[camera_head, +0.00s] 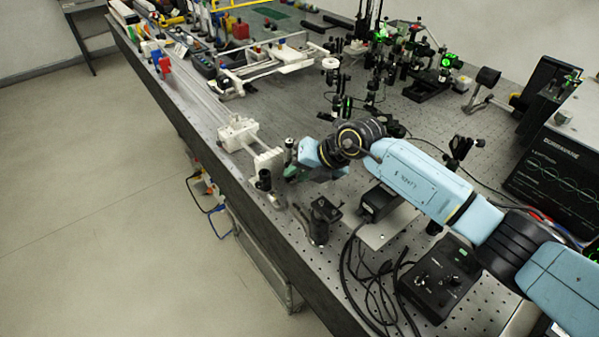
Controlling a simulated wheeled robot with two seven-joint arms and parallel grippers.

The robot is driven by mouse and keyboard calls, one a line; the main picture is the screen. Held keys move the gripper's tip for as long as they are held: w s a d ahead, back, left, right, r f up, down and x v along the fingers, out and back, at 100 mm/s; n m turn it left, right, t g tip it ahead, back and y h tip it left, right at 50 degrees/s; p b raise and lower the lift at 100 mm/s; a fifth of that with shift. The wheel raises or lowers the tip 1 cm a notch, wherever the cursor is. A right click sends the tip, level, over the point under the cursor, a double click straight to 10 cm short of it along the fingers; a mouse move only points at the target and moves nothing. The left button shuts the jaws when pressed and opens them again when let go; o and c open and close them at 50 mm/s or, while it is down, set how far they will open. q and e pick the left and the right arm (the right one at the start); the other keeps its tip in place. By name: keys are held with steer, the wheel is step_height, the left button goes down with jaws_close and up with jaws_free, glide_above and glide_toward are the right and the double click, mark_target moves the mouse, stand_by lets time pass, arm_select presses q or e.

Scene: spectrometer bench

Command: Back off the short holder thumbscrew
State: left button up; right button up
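My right arm reaches in from the right over the bench. Its gripper (291,171) is at the front part of the bench, beside a white block-like mount (268,160) and a short black post holder (264,182). The fingertips are small and partly hidden by the wrist, so I cannot tell whether they are open or shut, or whether they touch anything. The thumbscrew itself is too small to make out. Another short dark post holder (319,222) stands nearer on the bench, apart from the gripper. My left gripper is not in view.
The perforated optical bench (285,108) carries many posts and optics with green light at the back. A black control box (440,278) and loose black cables (372,290) lie near the front. A display unit (560,165) stands at right. Open floor lies left of the bench edge.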

jaws_close()
steer(key=h+p, duration=0.2)
steer(key=shift+a+r+n+p, duration=0.3)
steer(key=shift+a+p, duration=0.05)
steer(key=shift+a+h, duration=0.1)
steer(key=shift+h, duration=0.5)
steer(key=shift+a+n+h, duration=0.25)
steer(key=shift+n+h, duration=0.05)
steer(key=shift+h, duration=0.5)
steer(key=h, duration=0.1)
steer(key=h+b, duration=0.1)
steer(key=shift+s+a+f+t+h+b, duration=0.1)
steer(key=shift+a+f+t+h+b, duration=0.1)
steer(key=shift+a+t+h+b, duration=0.15)
steer(key=h+b, duration=0.1)
steer(key=b, duration=0.1)
steer(key=n+h+b, duration=0.1)
steer(key=h+b, duration=0.1)
steer(key=shift+s+a+t+h, duration=0.1)
steer(key=shift+a+t+h, duration=0.15)
steer(key=shift+a+t, duration=0.1)
